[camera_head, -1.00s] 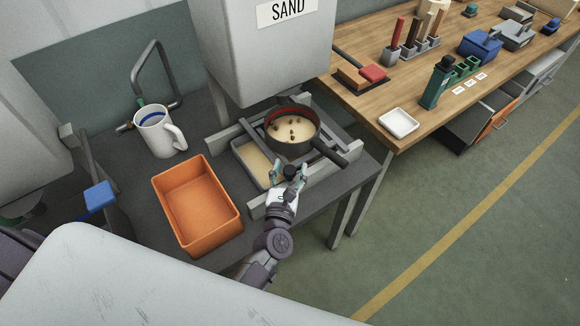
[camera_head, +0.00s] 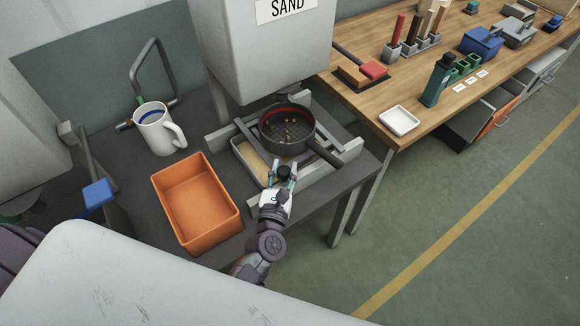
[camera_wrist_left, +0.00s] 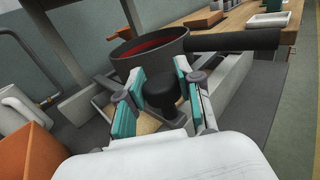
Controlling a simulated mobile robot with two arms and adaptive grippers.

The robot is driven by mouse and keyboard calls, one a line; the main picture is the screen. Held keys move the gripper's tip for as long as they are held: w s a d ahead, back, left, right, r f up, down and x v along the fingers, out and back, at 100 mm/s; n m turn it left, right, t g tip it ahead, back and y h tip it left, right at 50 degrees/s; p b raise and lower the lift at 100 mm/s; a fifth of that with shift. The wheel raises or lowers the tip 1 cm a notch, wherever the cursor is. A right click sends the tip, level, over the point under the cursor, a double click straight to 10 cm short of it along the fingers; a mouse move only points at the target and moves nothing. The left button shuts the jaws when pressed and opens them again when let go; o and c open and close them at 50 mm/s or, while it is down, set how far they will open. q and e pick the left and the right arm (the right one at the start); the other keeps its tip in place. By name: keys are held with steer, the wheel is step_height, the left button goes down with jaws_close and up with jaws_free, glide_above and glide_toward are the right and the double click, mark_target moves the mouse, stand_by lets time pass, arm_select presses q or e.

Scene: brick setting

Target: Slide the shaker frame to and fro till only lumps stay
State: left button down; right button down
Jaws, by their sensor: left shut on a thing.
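The round dark sieve (camera_head: 288,146) sits in the grey shaker frame (camera_head: 247,133) under the hopper. Its mesh shows dark, with several small brown lumps on it and a red band inside the rim. Its handle (camera_head: 326,153) points to the lower right. A shallow tray (camera_head: 250,158) with pale sand lies below the frame, partly hidden. My left gripper (camera_head: 284,173) is shut on the frame's black knob (camera_wrist_left: 160,88), which stands between its teal-padded fingers in the left wrist view. The sieve's inside is hidden there. My right gripper is not in view.
The hopper marked SAND (camera_head: 265,55) hangs close above the sieve. An empty orange bin (camera_head: 196,205) and a white mug (camera_head: 156,132) stand to the left on the dark table. A wooden bench (camera_head: 360,105) with a white dish (camera_head: 399,118) is at the right.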

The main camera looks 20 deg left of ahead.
arm_select(q)
steer(key=s+a, duration=0.1)
steer(key=s, duration=0.1)
steer(key=s+a, duration=0.2)
steer(key=shift+b, duration=0.35)
steer(key=shift+w, duration=0.1)
steer(key=c, duration=0.7)
jaws_free()
steer(key=shift+c, duration=0.2)
steer(key=shift+d, duration=0.1)
steer(key=s+d, duration=0.1)
steer(key=s, duration=1.1)
steer(key=shift+d, duration=0.2)
steer(key=shift+w, duration=0.1)
